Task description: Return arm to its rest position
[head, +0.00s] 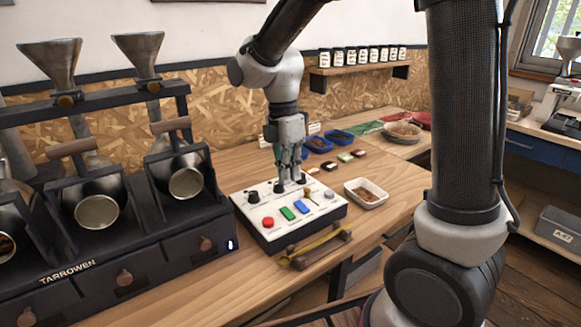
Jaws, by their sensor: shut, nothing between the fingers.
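My gripper (290,170) is shut and empty. It points down at the back of a white-topped control box (289,212), with its fingertips at or just above the panel among dark knobs. I cannot tell whether it touches the panel. The box carries a red button (268,222), a green button (287,213), a blue button (303,207) and a small lever (311,196). My arm reaches in from the top of the head view and hides part of the wall and the counter behind it.
A black sample roaster (120,271) with metal funnels stands close on the left. A white bowl of beans (366,193) sits right of the box, and a yellow scoop (315,246) lies in front. Blue trays (340,137) and a jar shelf (360,69) are behind.

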